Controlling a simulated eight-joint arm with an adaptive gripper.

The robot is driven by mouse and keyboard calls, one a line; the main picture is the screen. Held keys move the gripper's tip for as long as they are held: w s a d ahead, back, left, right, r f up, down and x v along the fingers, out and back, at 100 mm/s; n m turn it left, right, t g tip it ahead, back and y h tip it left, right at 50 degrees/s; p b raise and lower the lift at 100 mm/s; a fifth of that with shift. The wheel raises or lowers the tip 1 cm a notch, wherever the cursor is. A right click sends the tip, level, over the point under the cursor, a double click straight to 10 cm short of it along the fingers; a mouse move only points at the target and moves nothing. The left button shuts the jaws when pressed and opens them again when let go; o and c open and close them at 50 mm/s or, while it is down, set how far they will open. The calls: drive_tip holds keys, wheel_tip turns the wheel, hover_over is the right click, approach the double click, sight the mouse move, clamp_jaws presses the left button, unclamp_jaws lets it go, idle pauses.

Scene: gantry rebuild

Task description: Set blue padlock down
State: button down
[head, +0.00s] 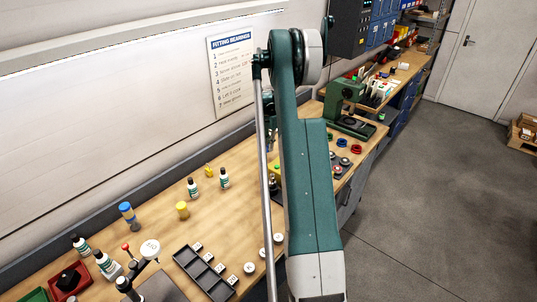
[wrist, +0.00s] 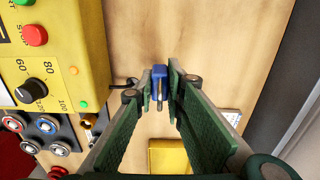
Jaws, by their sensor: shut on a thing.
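The blue padlock (wrist: 159,71) shows in the wrist view, upper middle, with its metal shackle pointing down the picture. My gripper (wrist: 160,84) has green padded fingers shut on the padlock, one on each side. Behind it is a wooden surface (wrist: 190,30); I cannot tell how far the padlock is from it. In the head view my arm covers the middle of the scene, and neither the gripper nor the padlock can be made out.
In the wrist view a yellow control box (wrist: 60,50) with a dial and buttons stands left. A yellow block (wrist: 170,156) lies below. Several round fittings sit lower left. The head view shows a long workbench (head: 150,240) with bottles, a dark divided tray (head: 205,272) and a green press (head: 345,100).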

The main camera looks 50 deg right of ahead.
sight(269, 158)
drive_tip(key=shift+f, duration=0.55)
drive_tip(key=shift+f, duration=0.1)
drive_tip(key=shift+f, duration=1.75)
drive_tip(key=shift+f, duration=0.25)
drive_tip(key=c, duration=2.4)
unclamp_jaws()
drive_tip(key=shift+r, duration=0.1)
drive_tip(key=shift+o, duration=0.2)
drive_tip(key=shift+r, duration=0.1)
wheel_tip(269, 158, up, 12)
drive_tip(key=shift+r, duration=0.1)
